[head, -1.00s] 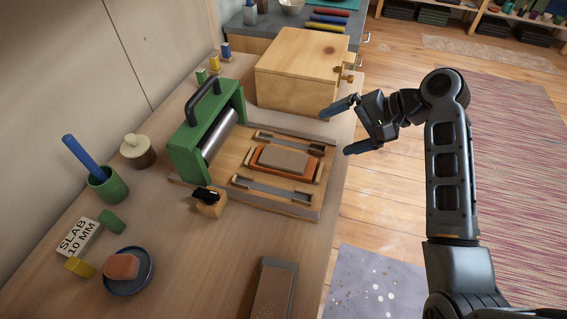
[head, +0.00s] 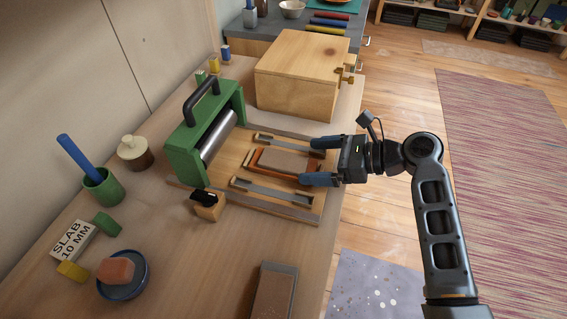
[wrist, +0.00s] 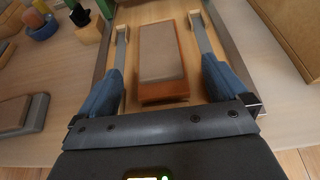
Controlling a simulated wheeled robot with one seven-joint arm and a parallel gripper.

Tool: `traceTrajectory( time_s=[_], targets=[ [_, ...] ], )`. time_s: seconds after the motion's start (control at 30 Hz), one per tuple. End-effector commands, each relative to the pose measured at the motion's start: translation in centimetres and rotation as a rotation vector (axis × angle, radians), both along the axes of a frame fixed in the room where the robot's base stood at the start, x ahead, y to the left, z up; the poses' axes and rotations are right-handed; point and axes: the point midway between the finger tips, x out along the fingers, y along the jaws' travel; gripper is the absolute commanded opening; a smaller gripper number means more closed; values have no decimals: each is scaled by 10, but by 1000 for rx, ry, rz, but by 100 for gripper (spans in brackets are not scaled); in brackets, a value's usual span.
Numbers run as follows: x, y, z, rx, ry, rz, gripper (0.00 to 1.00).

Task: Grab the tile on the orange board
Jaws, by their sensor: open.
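A flat grey-brown tile (head: 290,160) lies on the orange board (head: 259,166), on the wooden bed of the green roller press. In the wrist view the tile (wrist: 162,52) lies on the orange board (wrist: 165,91), which shows along its near end and sides. My gripper (head: 318,161) is open at the right end of the board, its blue fingers pointing left. In the wrist view my gripper (wrist: 160,85) has one finger on each side of the board's near end, with a gap on both sides. Nothing is between the fingertips but the board end.
Metal rails (head: 270,191) run along both sides of the board. The green press with its roller (head: 205,130) stands at the left, a wooden box (head: 303,75) behind. A blue dish (head: 124,276) and a grey-edged block (head: 273,293) are nearer.

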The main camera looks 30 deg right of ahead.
Motion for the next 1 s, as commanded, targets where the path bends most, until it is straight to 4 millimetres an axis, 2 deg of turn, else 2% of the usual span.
traceTrajectory(
  time_s=[0.4,0.7,0.77,1.0],
  targets=[
    [32,35,-20,-2,-1,2,100],
    [36,38,-22,-4,-2,1,100],
    [36,38,-22,-4,-2,1,96],
    [36,38,-22,-3,-2,0,73]
  ],
)
